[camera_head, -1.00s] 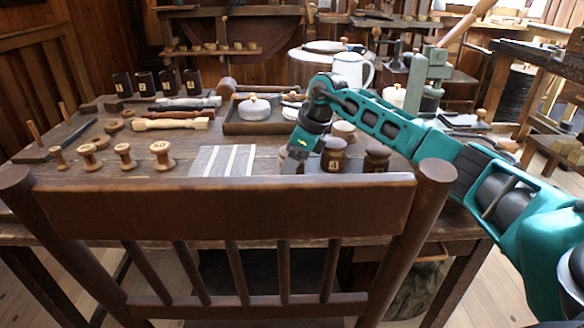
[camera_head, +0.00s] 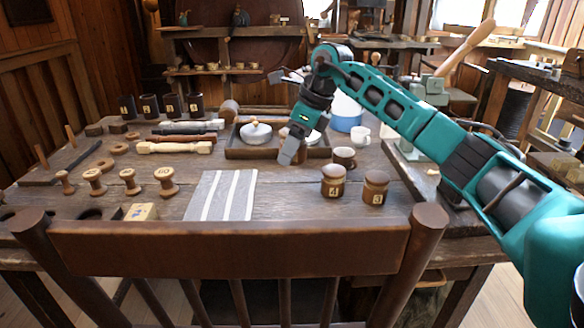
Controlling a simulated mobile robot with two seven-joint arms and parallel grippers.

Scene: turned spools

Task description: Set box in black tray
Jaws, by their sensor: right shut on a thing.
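My right gripper (camera_head: 287,158) points down over the front edge of the black tray (camera_head: 245,154). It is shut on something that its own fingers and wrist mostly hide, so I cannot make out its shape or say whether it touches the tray. The dark tray holds a pale lidded pot (camera_head: 256,132) on its left and another pale piece (camera_head: 313,138) on its right, partly behind my gripper. A small light-wood block with dark marks (camera_head: 142,211) lies at the table's front left; I cannot tell if it is the box. My left gripper is not in view.
A grey striped cloth (camera_head: 222,195) lies front centre. Two numbered brown jars (camera_head: 333,181) (camera_head: 375,187) and a dark cup (camera_head: 344,157) stand right of my gripper. Wooden spools (camera_head: 130,182) stand at left, dark numbered cups (camera_head: 172,104) behind. A chair back (camera_head: 230,247) blocks the front.

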